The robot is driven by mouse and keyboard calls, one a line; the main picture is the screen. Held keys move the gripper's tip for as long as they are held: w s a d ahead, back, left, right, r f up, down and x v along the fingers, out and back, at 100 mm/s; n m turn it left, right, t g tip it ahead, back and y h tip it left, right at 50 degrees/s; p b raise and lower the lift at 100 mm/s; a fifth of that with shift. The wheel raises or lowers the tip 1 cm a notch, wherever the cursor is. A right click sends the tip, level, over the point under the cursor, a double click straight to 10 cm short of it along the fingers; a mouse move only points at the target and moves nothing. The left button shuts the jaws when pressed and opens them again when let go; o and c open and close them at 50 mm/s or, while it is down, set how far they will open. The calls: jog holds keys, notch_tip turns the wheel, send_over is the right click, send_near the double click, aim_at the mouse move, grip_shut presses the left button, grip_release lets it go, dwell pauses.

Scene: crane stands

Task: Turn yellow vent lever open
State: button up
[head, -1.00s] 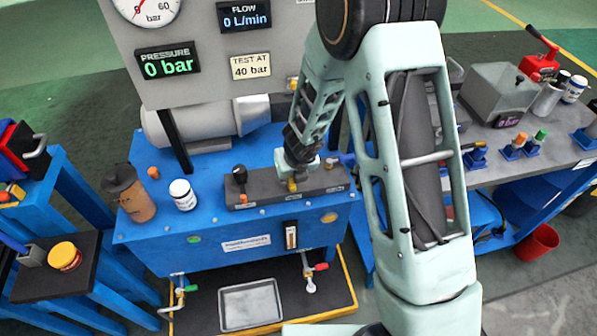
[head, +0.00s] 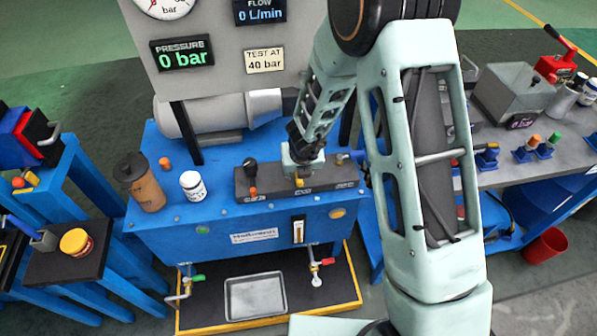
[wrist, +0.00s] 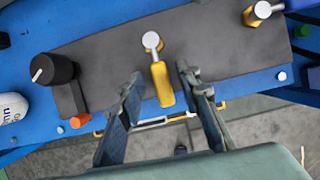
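The yellow vent lever (wrist: 162,84) shows in the wrist view with a round silver hub at its top. It lies on the dark valve block (wrist: 105,50) and points down the picture, between my fingers. My gripper (wrist: 159,76) is open, one finger on each side of the lever, with visible gaps; its height above the lever is hard to tell. In the head view my gripper (head: 302,158) is over the valve block (head: 330,174), and a bit of the yellow lever (head: 299,182) shows just below it.
On the block, a black knob (wrist: 52,70) stands to the left and another yellow fitting (wrist: 262,12) to the right. A white jar (head: 193,186) and a brown bottle (head: 142,181) stand left on the blue bench. The gauge panel (head: 215,80) rises behind.

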dwell(0.3)
jog(key=v, duration=1.2)
dwell(0.3)
jog(key=shift+w, duration=0.1)
dwell(0.4)
